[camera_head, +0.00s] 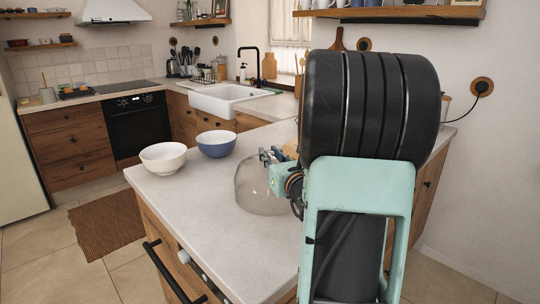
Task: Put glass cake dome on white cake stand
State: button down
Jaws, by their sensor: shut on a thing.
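The clear glass cake dome (256,193) is on or just above the pale countertop, left of my arm. My gripper (268,157) is at the top of the dome, shut on it. The exact contact is small and partly covered by the gripper body. I cannot tell whether the dome's rim touches the counter. I do not see a white cake stand; my large black and mint arm covers much of the counter's right part.
A cream bowl (163,158) and a blue-grey bowl (216,144) stand on the counter left of the dome. The front left of the countertop (200,205) is clear. A white sink (229,100) is farther back. A wall shelf (395,12) hangs above my arm.

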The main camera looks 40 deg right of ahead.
jog(key=c, duration=1.8)
grip_release()
jog(key=shift+o, duration=0.2)
jog(key=shift+r, duration=0.1)
